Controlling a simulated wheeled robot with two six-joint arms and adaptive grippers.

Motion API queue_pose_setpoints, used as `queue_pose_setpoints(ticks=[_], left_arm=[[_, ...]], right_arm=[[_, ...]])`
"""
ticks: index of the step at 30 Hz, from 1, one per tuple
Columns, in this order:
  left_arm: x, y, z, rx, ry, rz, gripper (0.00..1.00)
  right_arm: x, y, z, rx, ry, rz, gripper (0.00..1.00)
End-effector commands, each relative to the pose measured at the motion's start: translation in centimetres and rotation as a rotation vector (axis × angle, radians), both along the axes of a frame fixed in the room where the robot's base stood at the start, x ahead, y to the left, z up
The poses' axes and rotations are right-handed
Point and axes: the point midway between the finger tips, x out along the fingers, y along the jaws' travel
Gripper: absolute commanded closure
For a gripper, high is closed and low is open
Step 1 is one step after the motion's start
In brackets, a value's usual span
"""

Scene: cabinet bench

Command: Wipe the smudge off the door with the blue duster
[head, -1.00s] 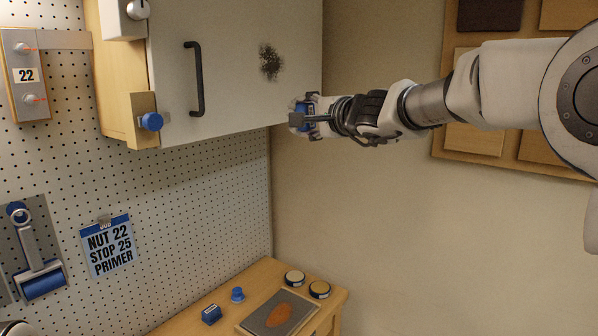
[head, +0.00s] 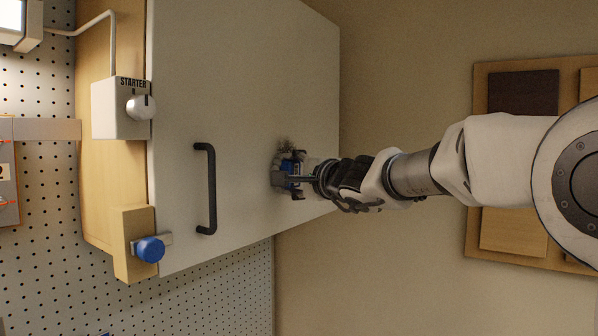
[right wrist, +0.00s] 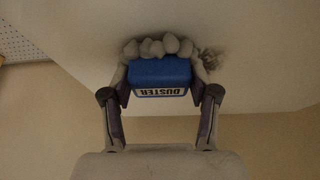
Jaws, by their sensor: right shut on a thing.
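The door (head: 245,90) is a pale cabinet door with a dark handle. The dark smudge (head: 285,144) shows just above my right gripper (head: 290,180) in the head view, partly hidden by it. In the right wrist view the smudge (right wrist: 211,60) shows at the right of the duster's grey pads. The blue duster (right wrist: 160,76), lettered DUSTER, is between the fingers of my right gripper (right wrist: 160,98), which is shut on it. The pads appear to be against or very close to the door; exact contact is hard to tell. My left gripper is not in view.
The dark handle (head: 208,188) sticks out of the door left of my right gripper. A blue knob (head: 150,249) and a starter switch box (head: 121,108) are at the cabinet's left side. A wooden panel (head: 512,225) hangs on the right wall.

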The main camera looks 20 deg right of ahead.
Motion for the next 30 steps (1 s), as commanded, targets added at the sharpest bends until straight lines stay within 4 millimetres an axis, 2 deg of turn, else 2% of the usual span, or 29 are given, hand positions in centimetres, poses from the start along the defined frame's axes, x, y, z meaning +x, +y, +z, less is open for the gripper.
queue_pose_setpoints(ticks=[30], left_arm=[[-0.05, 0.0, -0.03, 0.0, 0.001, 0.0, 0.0]], right_arm=[[0.72, 0.62, 0.05, -0.002, -0.001, 0.0, 0.68]])
